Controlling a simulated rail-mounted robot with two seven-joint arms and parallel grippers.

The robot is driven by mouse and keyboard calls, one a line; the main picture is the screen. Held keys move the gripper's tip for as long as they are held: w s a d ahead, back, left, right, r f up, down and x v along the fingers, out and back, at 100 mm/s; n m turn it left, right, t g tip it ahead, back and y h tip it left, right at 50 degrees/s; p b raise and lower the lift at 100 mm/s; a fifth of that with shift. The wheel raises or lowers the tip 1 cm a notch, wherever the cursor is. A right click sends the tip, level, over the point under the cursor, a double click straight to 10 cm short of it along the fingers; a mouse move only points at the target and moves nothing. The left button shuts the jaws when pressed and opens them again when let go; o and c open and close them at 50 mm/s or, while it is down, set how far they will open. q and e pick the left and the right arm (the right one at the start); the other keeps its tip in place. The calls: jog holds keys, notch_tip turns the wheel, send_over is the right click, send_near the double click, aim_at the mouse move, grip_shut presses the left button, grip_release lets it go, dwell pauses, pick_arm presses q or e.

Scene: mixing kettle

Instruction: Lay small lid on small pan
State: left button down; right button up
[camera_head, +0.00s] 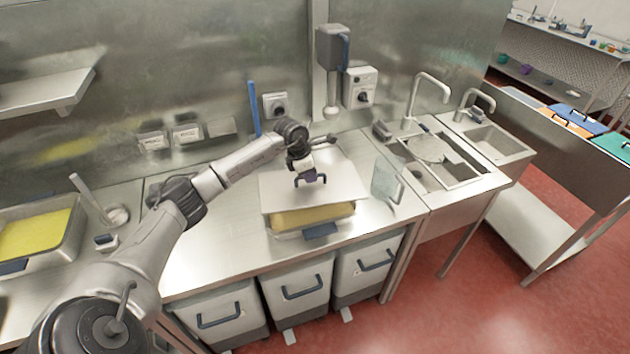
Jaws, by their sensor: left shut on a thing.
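The small lid (345,189) is a flat grey metal sheet over the small pan. The small pan (289,235) stands on the steel counter, with yellow contents showing below the lid's front edge and a blue handle at its front. The lid hides most of the pan. I cannot tell whether the lid touches the rim or hangs just above it. My left gripper (311,180) is over the lid's middle and shut on the lid's handle, which the fingers mostly hide. My right gripper is not in view.
A clear jug (387,181) stands close to the right of the pan. Another pan with yellow contents (72,247) is at the far left. A sink (440,170) is to the right. Bins (297,287) stand below the counter. The counter left of the small pan is clear.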

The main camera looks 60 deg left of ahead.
aim_at(306, 185)
pick_arm(q)
jog(key=shift+w+f+n, duration=0.1)
jog(key=shift+w+n, duration=0.1)
jog(key=shift+n, duration=0.1)
jog(key=shift+s, duration=0.15)
jog(key=shift+s+f+n, duration=0.2)
jog(key=shift+n, duration=0.1)
jog(key=shift+f+b, duration=1.8)
jog(key=shift+f, duration=0.85)
jog(key=shift+w+a+f, duration=0.1)
jog(key=shift+f, duration=0.1)
jog(key=shift+f+b, duration=0.4)
jog(key=shift+f+b, duration=0.6)
jog(key=shift+f, duration=0.3)
